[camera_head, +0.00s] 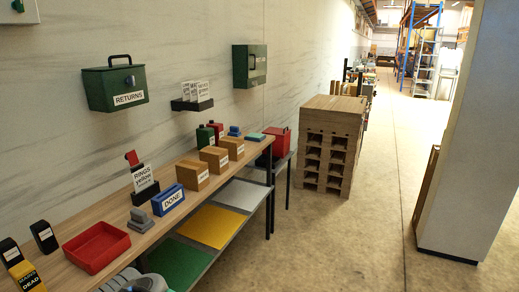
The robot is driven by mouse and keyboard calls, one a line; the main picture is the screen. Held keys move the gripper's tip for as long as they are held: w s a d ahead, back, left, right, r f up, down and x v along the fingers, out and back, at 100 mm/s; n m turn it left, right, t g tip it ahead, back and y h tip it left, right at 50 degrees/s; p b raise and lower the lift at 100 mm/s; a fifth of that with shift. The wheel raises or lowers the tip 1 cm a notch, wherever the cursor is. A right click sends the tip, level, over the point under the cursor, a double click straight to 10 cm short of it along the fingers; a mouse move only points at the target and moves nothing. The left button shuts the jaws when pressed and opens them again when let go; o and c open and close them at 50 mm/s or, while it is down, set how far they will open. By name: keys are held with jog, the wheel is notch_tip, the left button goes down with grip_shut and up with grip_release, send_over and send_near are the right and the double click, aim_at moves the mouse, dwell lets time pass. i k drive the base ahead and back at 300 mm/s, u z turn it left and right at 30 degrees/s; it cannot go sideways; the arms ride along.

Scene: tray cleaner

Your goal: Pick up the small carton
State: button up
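Three brown cartons with white labels stand in a row on the long wooden bench: a near one (192,174), a middle one (214,160) and a far one (231,148). They sit upright and apart from any gripper. I cannot tell for sure which one is the small carton; the nearest looks largest, but it is also closest. My gripper cannot be made out in this view. A pale grey rounded shape at the bottom edge may be part of my arm.
The bench (152,218) also holds a red tray (97,247), a blue DONE box (168,200), a grey block (141,220) and a RINGS sign (144,185). A green RETURNS box (114,85) hangs on the wall.

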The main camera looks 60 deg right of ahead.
aim_at(235, 145)
jog(key=z, duration=1.55)
